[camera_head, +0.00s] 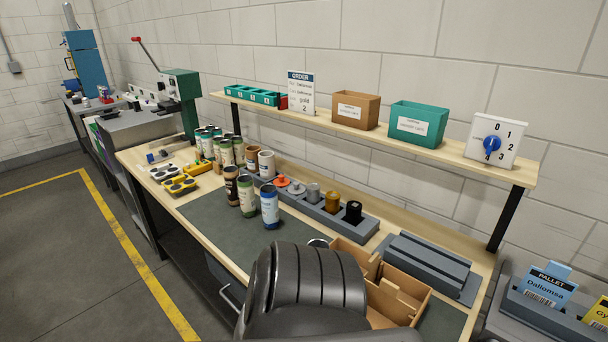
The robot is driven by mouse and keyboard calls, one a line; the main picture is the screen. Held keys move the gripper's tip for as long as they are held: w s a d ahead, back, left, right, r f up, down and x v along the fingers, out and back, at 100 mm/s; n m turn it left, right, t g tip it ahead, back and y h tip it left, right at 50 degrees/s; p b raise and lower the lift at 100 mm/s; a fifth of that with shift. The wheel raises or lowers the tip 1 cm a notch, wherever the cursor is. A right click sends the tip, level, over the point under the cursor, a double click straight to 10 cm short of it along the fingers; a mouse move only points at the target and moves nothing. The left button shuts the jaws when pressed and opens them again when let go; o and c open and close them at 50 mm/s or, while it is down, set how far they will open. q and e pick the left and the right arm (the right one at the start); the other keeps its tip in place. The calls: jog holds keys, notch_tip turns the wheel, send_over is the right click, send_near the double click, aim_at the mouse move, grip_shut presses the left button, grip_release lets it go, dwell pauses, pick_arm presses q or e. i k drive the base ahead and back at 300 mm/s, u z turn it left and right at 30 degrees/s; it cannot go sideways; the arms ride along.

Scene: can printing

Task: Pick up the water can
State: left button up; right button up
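Several printed cans stand upright on the workbench. Three are at the front of the group: a dark brown can (231,183), a white and green can with a dark top (247,195), and a white and blue can (269,207). The blue one may be the water can, but its label is too small to read. More cans (216,147) stand close together behind them. A dark ribbed part, apparently my own arm, fills the bottom middle and hides part of the bench front. Neither gripper shows in the view, and nothing visible is touching the cans.
A grey holder (360,229) with several coloured pieces stands behind the front cans. A cardboard divider box (380,285) and a grey block (428,262) are to the right. A shelf (440,154) overhangs the back, bearing bins and a dial. The dark mat (215,215) has bare room.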

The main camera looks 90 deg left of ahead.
aim_at(269, 193)
jog(key=z, duration=0.05)
jog(key=k, duration=1.15)
jog(key=u, duration=1.4)
jog(key=i, duration=0.5)
jog(key=u, duration=0.05)
